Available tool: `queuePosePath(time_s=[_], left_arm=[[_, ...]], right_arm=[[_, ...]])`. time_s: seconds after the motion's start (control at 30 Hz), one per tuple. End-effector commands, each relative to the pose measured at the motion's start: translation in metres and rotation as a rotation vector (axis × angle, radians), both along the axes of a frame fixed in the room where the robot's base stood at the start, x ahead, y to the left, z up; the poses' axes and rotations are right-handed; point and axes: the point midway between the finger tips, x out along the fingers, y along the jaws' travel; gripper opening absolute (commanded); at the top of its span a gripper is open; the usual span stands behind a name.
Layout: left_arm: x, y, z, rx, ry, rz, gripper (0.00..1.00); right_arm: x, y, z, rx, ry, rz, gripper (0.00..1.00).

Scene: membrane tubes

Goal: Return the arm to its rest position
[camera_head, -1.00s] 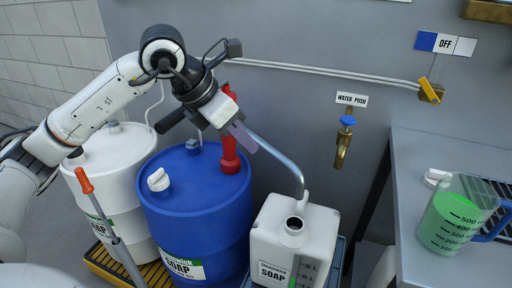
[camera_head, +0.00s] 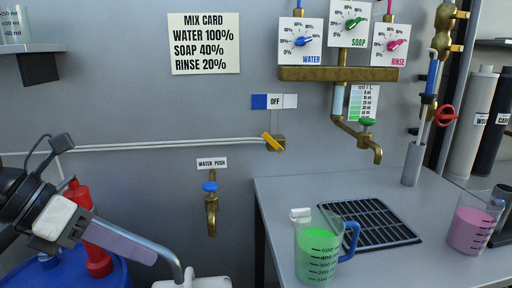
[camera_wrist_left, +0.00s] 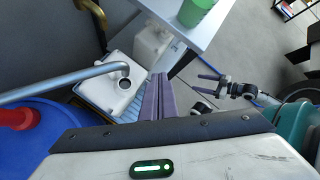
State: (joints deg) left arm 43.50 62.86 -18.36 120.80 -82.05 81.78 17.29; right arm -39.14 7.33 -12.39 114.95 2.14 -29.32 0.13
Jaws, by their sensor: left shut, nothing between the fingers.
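My left gripper (camera_head: 150,257) is at the lower left of the head view, its purple fingers shut with nothing between them. The left wrist view also shows its closed fingers (camera_wrist_left: 158,97). In the head view it is in front of the red pump (camera_head: 98,258) on the blue drum (camera_head: 110,275) and beside the bent metal tube (camera_head: 172,262). The wrist view shows the white soap container (camera_wrist_left: 103,97) left of the fingers, apart from them. A small arm end that appears to be my right gripper (camera_wrist_left: 212,84) shows there; its jaw state is too small to tell.
The grey bench (camera_head: 275,215) at the right holds a jug of green liquid (camera_head: 318,258), a black grate (camera_head: 370,224) and a jug of pink liquid (camera_head: 468,228). A brass tap (camera_head: 211,215) is on the wall between arm and bench. A shelf (camera_head: 35,49) is at upper left.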

Motion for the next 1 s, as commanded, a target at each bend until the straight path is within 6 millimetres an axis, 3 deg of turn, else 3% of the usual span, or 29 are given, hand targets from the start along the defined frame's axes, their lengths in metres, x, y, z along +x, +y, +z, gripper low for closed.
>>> queuePosePath(time_s=[0.03, 0.1, 0.2, 0.3, 0.37, 0.47, 0.5, 0.63, 0.8, 0.9, 1.0], left_arm=[[-0.010, -0.040, -0.008, -0.174, 0.071, -0.060, 0.00], [-0.020, -0.086, -0.003, -0.446, 0.158, -0.099, 0.00], [-0.021, -0.123, 0.015, -0.831, 0.293, -0.057, 0.00], [-0.003, -0.129, 0.024, -1.198, 0.440, 0.096, 0.00], [0.015, -0.120, 0.016, -1.398, 0.531, 0.243, 0.00], [0.043, -0.093, -0.028, -1.682, 0.694, 0.566, 0.00], [0.050, -0.080, -0.057, -1.771, 0.759, 0.719, 0.00], [0.046, -0.051, -0.151, -1.921, 0.931, 1.161, 0.00], [-0.005, -0.037, -0.270, -1.942, 1.126, 1.692, 0.00], [-0.048, -0.039, -0.324, -1.895, 1.227, 1.959, 0.00], [-0.088, -0.045, -0.361, -1.831, 1.308, 2.164, 0.00]], right_arm=[[0.000, 0.000, 0.003, 0.001, 0.000, -0.001, 0.62], [-0.001, 0.000, 0.005, 0.001, 0.001, -0.001, 0.62], [-0.002, -0.001, 0.007, 0.002, 0.003, -0.003, 0.62], [-0.003, -0.001, 0.008, 0.001, 0.006, -0.005, 0.62], [-0.004, -0.002, 0.008, 0.000, 0.008, -0.006, 0.62], [-0.006, -0.003, 0.009, -0.001, 0.013, -0.007, 0.62], [-0.006, -0.003, 0.009, -0.002, 0.014, -0.007, 0.62], [-0.006, -0.004, 0.011, -0.002, 0.014, -0.009, 0.62], [-0.006, -0.005, 0.014, -0.002, 0.013, -0.011, 0.62], [-0.006, -0.005, 0.016, -0.002, 0.013, -0.011, 0.62], [-0.006, -0.005, 0.016, -0.003, 0.014, -0.012, 0.62]])
